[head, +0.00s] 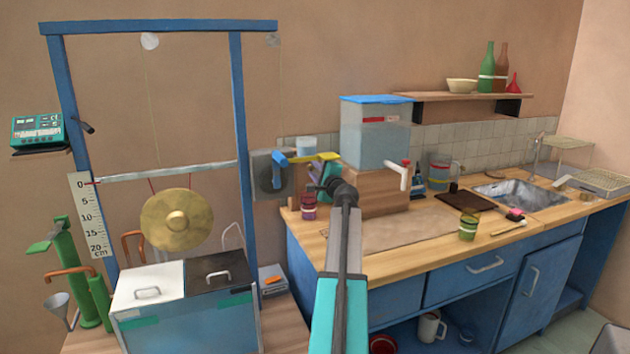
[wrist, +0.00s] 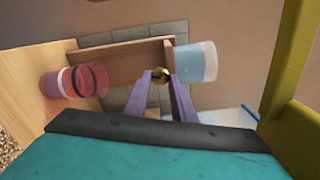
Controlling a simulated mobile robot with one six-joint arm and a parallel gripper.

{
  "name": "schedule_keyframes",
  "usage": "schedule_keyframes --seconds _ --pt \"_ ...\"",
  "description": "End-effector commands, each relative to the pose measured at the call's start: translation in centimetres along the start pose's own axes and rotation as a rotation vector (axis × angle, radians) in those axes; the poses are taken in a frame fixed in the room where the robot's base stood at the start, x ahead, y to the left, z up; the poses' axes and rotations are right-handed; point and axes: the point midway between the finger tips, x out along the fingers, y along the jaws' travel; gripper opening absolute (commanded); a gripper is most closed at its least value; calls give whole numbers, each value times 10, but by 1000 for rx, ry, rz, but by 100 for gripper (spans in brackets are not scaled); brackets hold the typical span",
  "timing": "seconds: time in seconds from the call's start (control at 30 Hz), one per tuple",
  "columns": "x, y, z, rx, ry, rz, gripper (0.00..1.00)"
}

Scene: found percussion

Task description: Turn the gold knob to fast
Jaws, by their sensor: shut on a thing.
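A small gold knob (wrist: 160,76) sits between the tips of my gripper's two purple fingers in the wrist view. My gripper (wrist: 161,80) is shut on it. In the head view my gripper (head: 316,178) reaches to the wall area left of the water tank; the knob is hidden there. No slow or fast marking can be read, so the knob's setting cannot be told.
A yellow bar (wrist: 295,75) stands close on the right in the wrist view. A red jar (wrist: 58,84) and a clear cup (wrist: 195,62) flank a wooden piece (wrist: 122,56). The water tank (head: 376,135) stands right of my gripper; a gong (head: 177,219) hangs left.

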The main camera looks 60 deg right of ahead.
Motion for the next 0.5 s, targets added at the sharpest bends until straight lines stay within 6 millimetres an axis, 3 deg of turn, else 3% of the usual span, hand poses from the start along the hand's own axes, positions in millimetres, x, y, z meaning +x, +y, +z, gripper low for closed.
schedule_keyframes --seconds 0.5 --pt "0 1 0 -258 -1 1 1"
